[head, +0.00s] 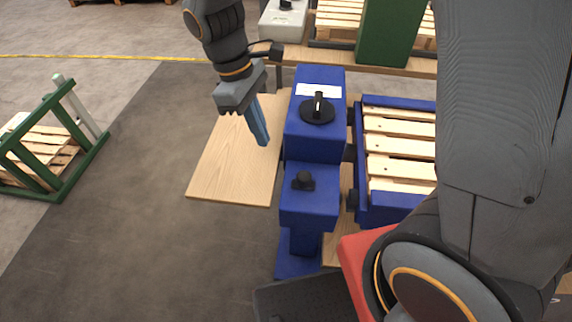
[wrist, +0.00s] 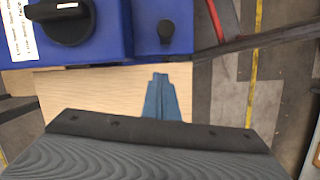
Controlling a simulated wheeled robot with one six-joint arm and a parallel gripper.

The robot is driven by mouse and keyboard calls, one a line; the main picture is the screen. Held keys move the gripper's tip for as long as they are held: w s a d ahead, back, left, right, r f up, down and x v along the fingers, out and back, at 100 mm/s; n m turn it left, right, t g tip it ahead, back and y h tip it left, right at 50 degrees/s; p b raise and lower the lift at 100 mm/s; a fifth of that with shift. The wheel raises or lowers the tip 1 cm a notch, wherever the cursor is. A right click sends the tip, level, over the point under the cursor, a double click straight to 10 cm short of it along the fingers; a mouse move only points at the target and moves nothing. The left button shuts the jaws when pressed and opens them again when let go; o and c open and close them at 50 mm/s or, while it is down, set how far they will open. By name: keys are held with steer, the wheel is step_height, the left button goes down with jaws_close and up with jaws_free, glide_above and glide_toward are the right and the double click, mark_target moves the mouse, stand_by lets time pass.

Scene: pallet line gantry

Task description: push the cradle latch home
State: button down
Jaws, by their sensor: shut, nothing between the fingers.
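A blue housing (head: 315,140) stands beside a blue cradle (head: 362,170) that holds a slatted wooden pallet. A small black knob (head: 303,181) sits on the housing's lower step; it also shows in the wrist view (wrist: 165,32). It may be the cradle latch, but I cannot tell for sure. A larger black rotary handle (head: 318,105) is on the upper step, near a white label. My gripper (head: 263,143) is shut and empty, its blue fingers pointing down over a wooden board, left of the housing and apart from it. The fingers also show in the wrist view (wrist: 160,76).
The wooden board (head: 225,165) lies left of the housing. A green frame (head: 60,150) with pallets stands at the far left. A bench (head: 400,67) behind carries a grey box (head: 284,25) and a green panel (head: 385,30). Grey floor between is clear.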

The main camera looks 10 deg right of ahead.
mark_target(307, 173)
steer(key=p+x, duration=0.1)
steer(key=x, duration=0.7)
steer(key=shift+s+d+f+p, duration=0.1)
steer(key=shift+d+f+p, duration=0.05)
steer(key=shift+f+p, duration=0.2)
steer(key=d, duration=0.1)
steer(key=s+p, duration=0.1)
steer(key=d, duration=0.1)
steer(key=shift+s+d+f, duration=0.25)
steer(key=shift+s+d, duration=0.05)
steer(key=shift+s+d+f+p, duration=0.1)
steer(key=shift+s+d+p, duration=0.1)
steer(key=shift+d+p, duration=0.25)
steer(key=shift+s+d, duration=0.25)
steer(key=shift+d, duration=0.5)
steer(key=shift+s+d, duration=0.25)
steer(key=shift+d, duration=0.5)
steer(key=shift+s+d, duration=0.25)
steer(key=shift+d, duration=0.45)
steer(key=shift+s+a, duration=0.1)
steer(key=shift+a, duration=0.1)
